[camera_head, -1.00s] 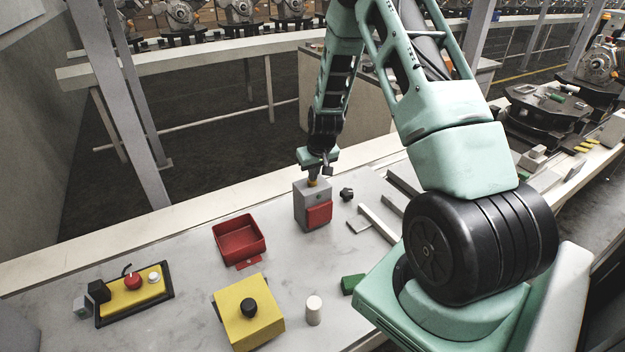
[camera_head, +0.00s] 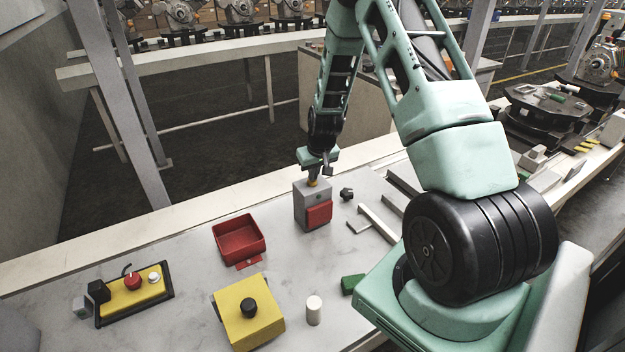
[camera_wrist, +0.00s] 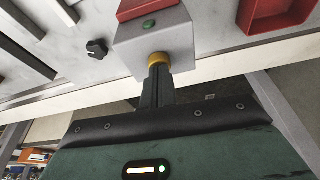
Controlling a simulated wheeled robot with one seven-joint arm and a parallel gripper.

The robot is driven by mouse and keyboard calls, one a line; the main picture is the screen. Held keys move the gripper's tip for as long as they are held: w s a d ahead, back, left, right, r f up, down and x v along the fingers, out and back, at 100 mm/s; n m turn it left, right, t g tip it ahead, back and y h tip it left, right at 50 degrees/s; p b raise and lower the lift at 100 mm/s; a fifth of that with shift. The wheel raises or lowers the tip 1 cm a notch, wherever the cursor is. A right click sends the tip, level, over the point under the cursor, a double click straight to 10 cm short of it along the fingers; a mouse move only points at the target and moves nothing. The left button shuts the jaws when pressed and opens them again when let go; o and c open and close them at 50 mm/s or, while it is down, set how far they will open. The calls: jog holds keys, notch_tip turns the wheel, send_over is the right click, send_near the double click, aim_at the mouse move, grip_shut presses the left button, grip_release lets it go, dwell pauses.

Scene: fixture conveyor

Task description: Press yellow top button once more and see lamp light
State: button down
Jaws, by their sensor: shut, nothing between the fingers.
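A grey box (camera_head: 300,208) with a red front panel (camera_head: 318,214) stands upright on the table. Its yellow top button (camera_head: 313,183) is mostly hidden under my gripper (camera_head: 315,176). In the wrist view the yellow button (camera_wrist: 158,58) shows as a ring around the tips of my gripper (camera_wrist: 158,68). The fingers are shut and empty, pointing down at the button, and appear to touch it. A small round lamp (camera_wrist: 149,24) on the box face looks green in the wrist view; I cannot tell for sure if it glows.
A black knob (camera_head: 346,194) lies right of the box. A red tray (camera_head: 240,255) is to its left. A yellow box with a black button (camera_head: 235,310), a white cylinder (camera_head: 314,310), a green block (camera_head: 352,284) and a yellow control panel (camera_head: 130,297) are nearer the camera.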

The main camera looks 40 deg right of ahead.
jog(key=shift+f, duration=0.3)
jog(key=shift+r, duration=0.1)
jog(key=shift+r+p, duration=1.8)
jog(key=shift+r, duration=1.2)
jog(key=b+v, duration=0.4)
jog(key=v, duration=1.3)
jog(key=shift+s+r, duration=0.1)
